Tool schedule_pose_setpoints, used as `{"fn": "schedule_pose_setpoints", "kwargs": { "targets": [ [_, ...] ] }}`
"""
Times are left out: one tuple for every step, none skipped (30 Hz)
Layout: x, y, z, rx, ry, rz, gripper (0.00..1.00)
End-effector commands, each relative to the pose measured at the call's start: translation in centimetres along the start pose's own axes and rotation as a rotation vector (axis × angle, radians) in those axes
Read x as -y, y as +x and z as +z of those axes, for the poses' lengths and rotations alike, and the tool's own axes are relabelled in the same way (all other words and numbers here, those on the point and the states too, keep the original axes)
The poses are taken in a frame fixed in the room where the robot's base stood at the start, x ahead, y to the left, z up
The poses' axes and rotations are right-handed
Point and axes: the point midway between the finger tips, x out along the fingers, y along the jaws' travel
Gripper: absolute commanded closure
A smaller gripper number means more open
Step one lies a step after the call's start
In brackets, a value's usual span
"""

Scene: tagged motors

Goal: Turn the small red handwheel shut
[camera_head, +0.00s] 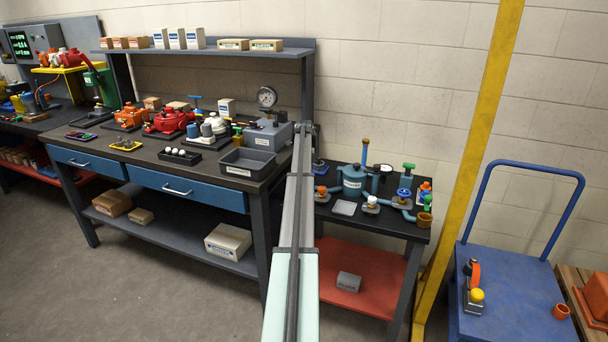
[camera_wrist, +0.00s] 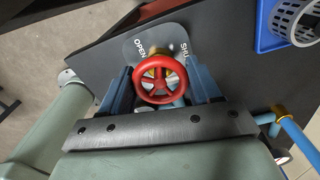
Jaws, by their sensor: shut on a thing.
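In the wrist view, the small red handwheel (camera_wrist: 158,87) sits in the middle, a round spoked wheel with its face toward the camera. Behind it is a grey label plate (camera_wrist: 139,44) with OPEN at its left and SHUT, partly covered, at its right. My gripper (camera_wrist: 160,74) has one blue finger on each side of the wheel and is shut on its rim. The wheel's stem is mostly hidden behind it. In the head view my arm reaches toward the side table (camera_head: 408,229); the fingers cannot be made out there.
In the wrist view, a blue tray (camera_wrist: 264,40) with a grey perforated cup (camera_wrist: 297,20) stands at upper right, and a blue pipe (camera_wrist: 300,140) runs at lower right. In the head view, a blue tank (camera_head: 354,181) stands on the side table, with a yellow post (camera_head: 475,140) to its right.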

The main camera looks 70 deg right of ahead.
Motion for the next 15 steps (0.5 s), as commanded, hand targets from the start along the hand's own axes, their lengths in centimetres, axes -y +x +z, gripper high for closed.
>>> {"fn": "schedule_pose_setpoints", "kwargs": {
  "targets": [
    [0.1,-0.09,0.0,0.0,0.001,-0.002,0.68],
    [0.1,-0.1,0.0,0.0,0.001,-0.002,0.68],
    [0.1,-0.1,0.0,0.0,0.001,-0.002,0.68],
    [0.1,-0.1,0.0,0.0,0.001,-0.002,0.68],
    [0.1,-0.1,0.0,0.0,0.001,-0.002,0.68],
    [0.1,-0.1,0.01,0.0,0.0,-0.002,0.68],
    [0.1,-0.1,0.01,0.0,0.0,-0.002,0.36],
    [0.09,-0.09,0.01,0.0,0.0,-0.002,0.33],
    [0.09,-0.09,0.01,0.0,0.0,-0.002,0.29],
    [0.08,-0.08,0.01,0.0,0.0,-0.002,0.26],
    [0.07,-0.07,0.01,0.0,0.0,-0.001,0.23],
    [0.06,-0.06,0.01,0.0,0.0,-0.001,0.2],
    [0.06,-0.05,0.02,0.0,0.0,-0.001,0.17],
    [0.05,-0.05,0.02,0.0,0.0,-0.001,0.14],
    [0.04,-0.04,0.02,0.0,-0.001,-0.001,0.14]
  ]
}}
